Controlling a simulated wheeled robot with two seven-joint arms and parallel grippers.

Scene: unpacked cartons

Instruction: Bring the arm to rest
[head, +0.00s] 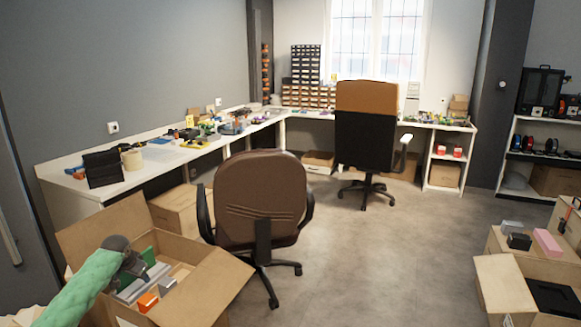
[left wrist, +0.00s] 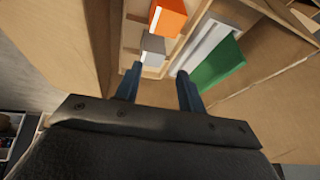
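My left arm comes in from the bottom left, and its dark gripper (head: 135,268) is over the open carton (head: 215,290) at the lower left. In the left wrist view the two fingers of my left gripper (left wrist: 158,88) stand apart with nothing between them. An orange box (left wrist: 168,17), a grey box (left wrist: 153,48), a white item (left wrist: 203,45) and a green item (left wrist: 218,62) lie in the carton beyond the fingertips. My right gripper is in neither view.
A brown chair (head: 262,200) stands right of the carton, and an orange-backed chair (head: 372,97) is farther back. A long white desk (head: 150,165) runs along the wall. More open cartons (head: 503,290) stand at the lower right. The middle floor (head: 385,250) is clear.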

